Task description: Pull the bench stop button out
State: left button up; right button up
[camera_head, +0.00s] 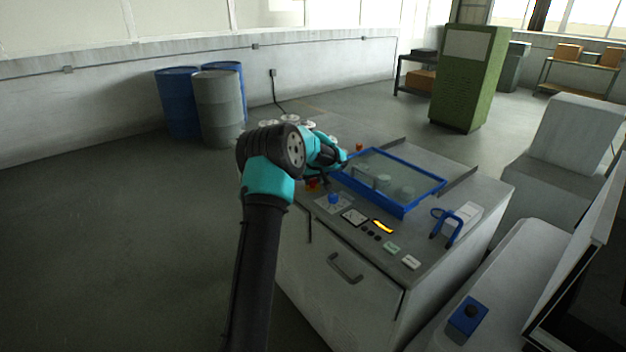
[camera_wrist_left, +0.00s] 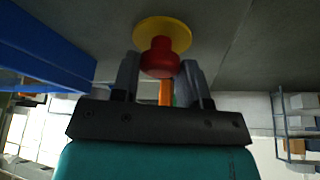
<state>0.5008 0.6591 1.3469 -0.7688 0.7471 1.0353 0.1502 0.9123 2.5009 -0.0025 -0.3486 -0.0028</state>
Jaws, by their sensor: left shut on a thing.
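The stop button (camera_wrist_left: 158,58) is a red mushroom head on a round yellow base (camera_wrist_left: 178,28) in the left wrist view. In the head view its red head (camera_head: 312,184) shows small at the left edge of the bench top, partly hidden by my left arm. My left gripper (camera_wrist_left: 159,70) has one finger on each side of the red head and is shut on it. In the head view the gripper (camera_head: 322,181) points down at the button, its fingers mostly hidden. My right gripper is not in view.
A blue-framed glass lid (camera_head: 405,210) lies just right of my left gripper. White reels (camera_head: 290,119) stand behind the arm.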

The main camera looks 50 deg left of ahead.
pick_arm(q)
jog(key=c, duration=0.5)
jog(key=shift+r, duration=0.7)
grip_shut()
jog(key=o, duration=1.3)
grip_release()
jog(key=shift+c, duration=0.2)
jog(key=shift+f, duration=0.1)
jog(key=v, duration=1.7)
jog(key=shift+r, duration=0.25)
jog(key=shift+f, duration=0.1)
